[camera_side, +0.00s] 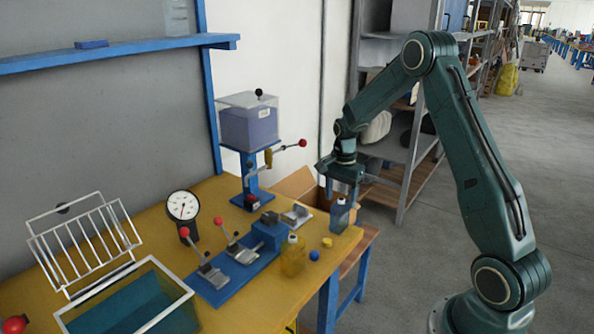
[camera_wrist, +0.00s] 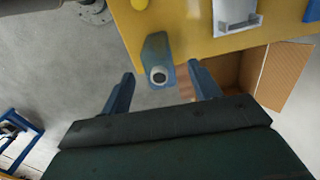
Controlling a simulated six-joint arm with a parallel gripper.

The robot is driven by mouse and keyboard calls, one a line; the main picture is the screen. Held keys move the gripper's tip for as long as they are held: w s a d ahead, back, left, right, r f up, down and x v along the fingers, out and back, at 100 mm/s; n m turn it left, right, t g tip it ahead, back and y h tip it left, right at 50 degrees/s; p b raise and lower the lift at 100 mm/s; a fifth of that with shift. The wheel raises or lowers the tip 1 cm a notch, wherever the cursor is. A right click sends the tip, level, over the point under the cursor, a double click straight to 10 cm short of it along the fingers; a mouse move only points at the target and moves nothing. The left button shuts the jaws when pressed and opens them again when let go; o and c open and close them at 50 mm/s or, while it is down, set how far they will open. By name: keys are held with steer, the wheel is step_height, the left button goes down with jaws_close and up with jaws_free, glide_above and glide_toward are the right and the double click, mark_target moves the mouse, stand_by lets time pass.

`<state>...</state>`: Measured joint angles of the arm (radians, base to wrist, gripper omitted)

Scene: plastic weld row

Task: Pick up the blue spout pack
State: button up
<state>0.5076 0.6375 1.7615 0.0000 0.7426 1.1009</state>
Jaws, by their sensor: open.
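The blue spout pack (camera_side: 339,217) stands upright at the right end of the yellow table, near its edge. In the wrist view the blue spout pack (camera_wrist: 157,62) shows from above, with a pale ring-shaped spout on top. My gripper (camera_side: 345,186) is above the pack in the side view. In the wrist view my gripper (camera_wrist: 160,85) is open, with one blue finger to each side of the pack and a gap on both sides. Nothing is held. I cannot tell from these views how far the fingertips are above the pack.
A yellow bottle (camera_side: 293,256), a blue ball (camera_side: 314,255) and a small yellow piece (camera_side: 327,242) stand left of the pack. A blue fixture with toggle clamps (camera_side: 235,262) lies further left. An open cardboard box (camera_side: 297,187) is behind the table.

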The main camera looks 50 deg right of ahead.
steer(key=shift+f, duration=0.35)
steer(key=shift+s+f, duration=0.1)
steer(key=shift+f, duration=2.5)
steer(key=c, duration=1.1)
steer(key=shift+r, duration=0.1)
step_height(320, 180, up, 20)
steer(key=shift+f, duration=0.1)
